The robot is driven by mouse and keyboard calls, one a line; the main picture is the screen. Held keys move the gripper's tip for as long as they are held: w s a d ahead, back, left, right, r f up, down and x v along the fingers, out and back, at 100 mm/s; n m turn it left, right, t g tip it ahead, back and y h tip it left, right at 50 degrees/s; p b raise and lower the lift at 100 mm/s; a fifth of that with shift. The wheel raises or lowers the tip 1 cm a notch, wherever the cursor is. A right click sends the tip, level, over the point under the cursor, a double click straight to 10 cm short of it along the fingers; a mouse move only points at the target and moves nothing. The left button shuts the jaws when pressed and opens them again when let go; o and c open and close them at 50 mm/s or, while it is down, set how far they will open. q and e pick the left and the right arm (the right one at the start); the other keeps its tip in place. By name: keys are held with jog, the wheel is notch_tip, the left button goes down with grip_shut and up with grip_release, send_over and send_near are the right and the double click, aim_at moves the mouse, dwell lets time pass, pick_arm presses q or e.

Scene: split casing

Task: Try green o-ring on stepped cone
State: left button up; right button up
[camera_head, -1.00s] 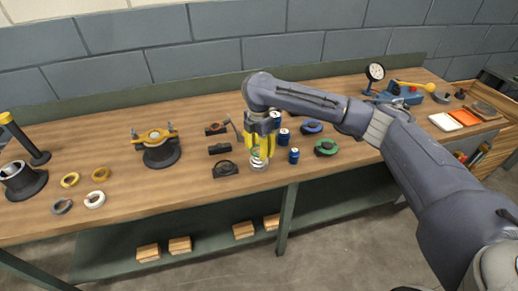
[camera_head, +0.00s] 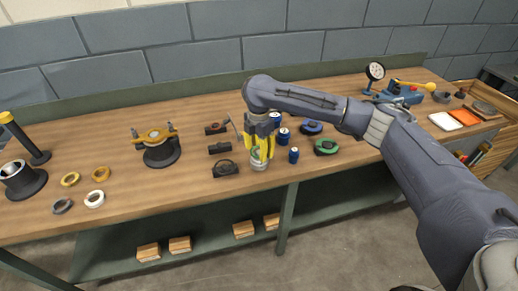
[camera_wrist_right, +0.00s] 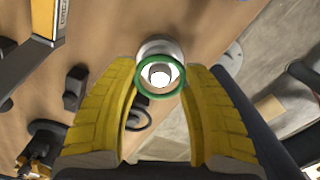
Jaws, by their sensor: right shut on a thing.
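My right gripper (camera_head: 260,158) points down at the bench's front edge, with its yellow fingers around a pale stepped cone (camera_head: 259,166). In the right wrist view, the right gripper (camera_wrist_right: 160,80) is shut on the green o-ring (camera_wrist_right: 160,97), with one finger on each side. The ring appears around the cone's top as seen from above; the pale grey cone (camera_wrist_right: 156,45) shows inside and beyond it. I cannot tell whether the ring touches a step. The fingers hide much of the cone in the head view. My left gripper is not in view.
A green-topped part (camera_head: 326,146) and a blue-topped part (camera_head: 311,127) lie farther right. Black parts (camera_head: 225,168) lie to the left. A yellow-clamped fixture (camera_head: 160,147) and loose rings (camera_head: 95,199) are farther left.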

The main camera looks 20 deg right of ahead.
jog(key=shift+f, duration=1.1)
jog(key=o, duration=0.8)
jog(key=shift+r, duration=0.1)
jog(key=shift+r, duration=4.45)
